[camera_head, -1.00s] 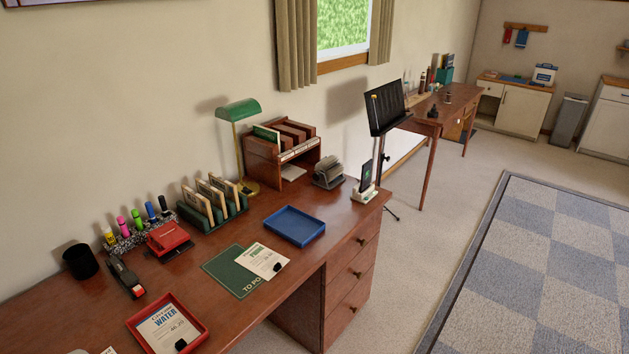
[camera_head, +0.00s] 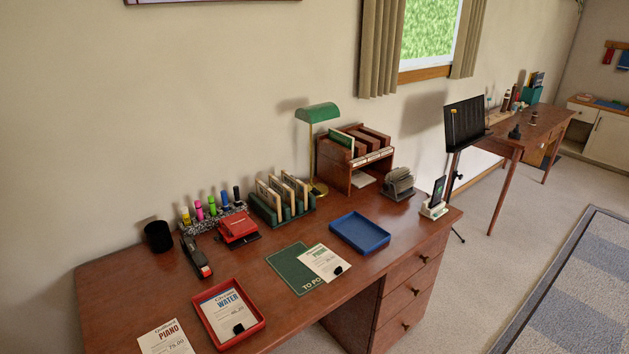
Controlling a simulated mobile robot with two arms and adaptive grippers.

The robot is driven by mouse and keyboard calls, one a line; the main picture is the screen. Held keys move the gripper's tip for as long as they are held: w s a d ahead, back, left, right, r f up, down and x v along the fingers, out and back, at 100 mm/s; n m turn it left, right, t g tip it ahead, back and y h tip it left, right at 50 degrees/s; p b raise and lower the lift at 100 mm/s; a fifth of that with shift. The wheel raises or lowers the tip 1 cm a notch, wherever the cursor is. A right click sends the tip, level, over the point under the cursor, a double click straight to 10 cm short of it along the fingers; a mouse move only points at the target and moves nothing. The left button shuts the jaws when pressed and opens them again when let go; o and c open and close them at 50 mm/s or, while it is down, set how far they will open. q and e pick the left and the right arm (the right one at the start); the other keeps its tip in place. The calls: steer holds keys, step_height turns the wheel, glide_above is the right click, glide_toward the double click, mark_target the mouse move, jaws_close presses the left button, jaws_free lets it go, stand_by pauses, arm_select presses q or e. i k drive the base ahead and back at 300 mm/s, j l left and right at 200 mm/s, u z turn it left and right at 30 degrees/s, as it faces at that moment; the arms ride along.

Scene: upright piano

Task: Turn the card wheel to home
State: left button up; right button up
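The card wheel, a small grey rotary card file (camera_head: 399,184), stands at the back right of the brown desk (camera_head: 130,290), between the wooden sorter and the phone stand. Its cards form a grey fan on a dark base. It is too small here to read which card is showing. Neither of my grippers is in view.
On the desk are a wooden sorter (camera_head: 342,176), a green lamp (camera_head: 316,113), a phone on a stand (camera_head: 436,198), a blue tray (camera_head: 360,233), a card rack (camera_head: 283,200), a red punch (camera_head: 238,229) and a red tray (camera_head: 228,314). A music stand (camera_head: 465,124) stands beyond the desk.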

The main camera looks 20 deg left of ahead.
mark_target(400, 177)
steer(key=i+l+u, duration=0.65)
steer(key=l+u, duration=0.15)
steer(key=i+l+u, duration=0.25)
steer(key=l, duration=0.15)
steer(key=l+u, duration=0.25)
steer(key=l, duration=0.15)
